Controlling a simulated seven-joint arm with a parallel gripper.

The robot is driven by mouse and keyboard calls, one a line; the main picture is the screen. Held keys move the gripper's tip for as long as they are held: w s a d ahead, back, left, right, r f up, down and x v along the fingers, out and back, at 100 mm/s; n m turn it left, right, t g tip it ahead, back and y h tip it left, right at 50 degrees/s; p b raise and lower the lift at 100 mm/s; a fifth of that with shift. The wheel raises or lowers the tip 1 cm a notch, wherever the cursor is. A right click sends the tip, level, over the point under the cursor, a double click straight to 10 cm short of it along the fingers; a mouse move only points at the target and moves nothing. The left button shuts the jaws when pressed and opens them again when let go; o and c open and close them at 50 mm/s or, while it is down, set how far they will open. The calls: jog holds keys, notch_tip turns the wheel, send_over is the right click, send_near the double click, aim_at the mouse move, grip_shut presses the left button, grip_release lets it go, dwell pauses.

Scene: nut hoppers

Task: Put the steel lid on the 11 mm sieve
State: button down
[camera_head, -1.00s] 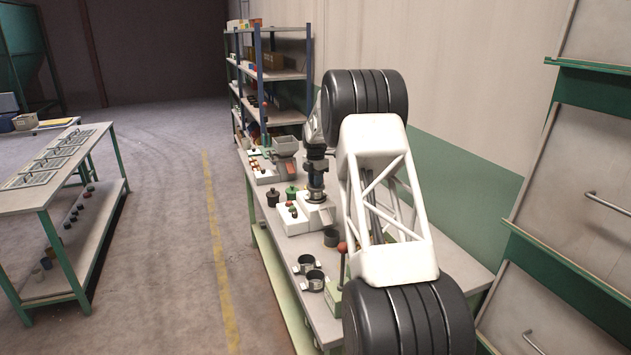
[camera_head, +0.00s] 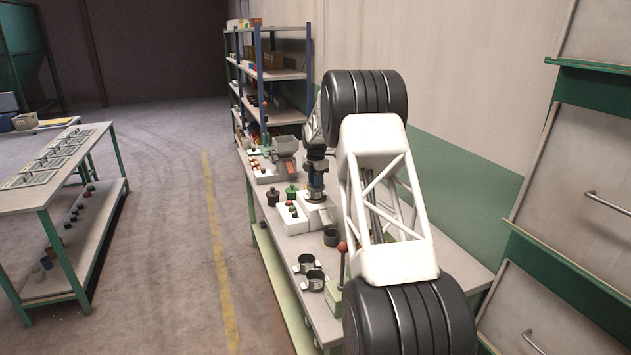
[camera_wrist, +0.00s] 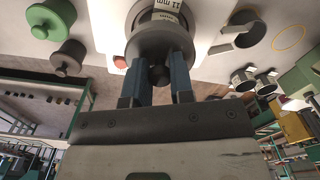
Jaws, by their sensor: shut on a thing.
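My gripper (camera_wrist: 164,82) is shut on the dark knob (camera_wrist: 158,76) of the round steel lid (camera_wrist: 160,44), with one blue finger on each side. The 11 mm sieve (camera_wrist: 171,7) shows its white label just past the lid's edge. The lid is over the sieve, and I cannot tell whether it is fully seated. In the head view my gripper (camera_head: 316,188) points down above the white machine (camera_head: 293,224) on the bench. The lid and sieve are mostly hidden there by the gripper and dark at that size.
A green lidded pot (camera_head: 291,192) and a dark lidded pot (camera_head: 272,198) stand left of the gripper. A dark cup (camera_head: 331,237), two clamp rings (camera_head: 306,263) and a red-knobbed lever (camera_head: 342,247) are nearer. A hopper (camera_head: 286,146) stands farther back.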

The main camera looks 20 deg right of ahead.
jog(key=shift+f, duration=0.35)
dwell(0.7)
jog(key=shift+c, duration=2.2)
grip_release()
jog(key=shift+r, duration=0.15)
jog(key=shift+r, duration=3.35)
